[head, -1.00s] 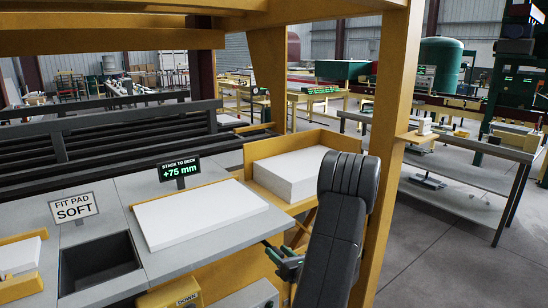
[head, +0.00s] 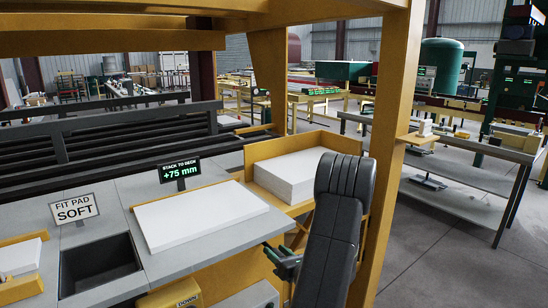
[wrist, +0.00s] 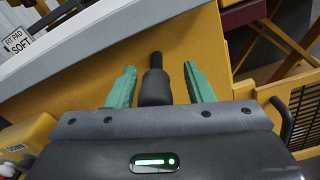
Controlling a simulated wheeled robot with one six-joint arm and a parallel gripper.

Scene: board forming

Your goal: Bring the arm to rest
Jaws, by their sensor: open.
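No board is seen between the fingers. Behind them is a yellow panel (wrist: 110,60) below the deck edge.
A white board (head: 200,215) lies on the deck, left of the gripper. A white stack (head: 290,178) sits in a yellow tray behind my arm. A yellow post (head: 385,150) stands close on the right. A "DOWN" box (head: 172,297) is at the front.

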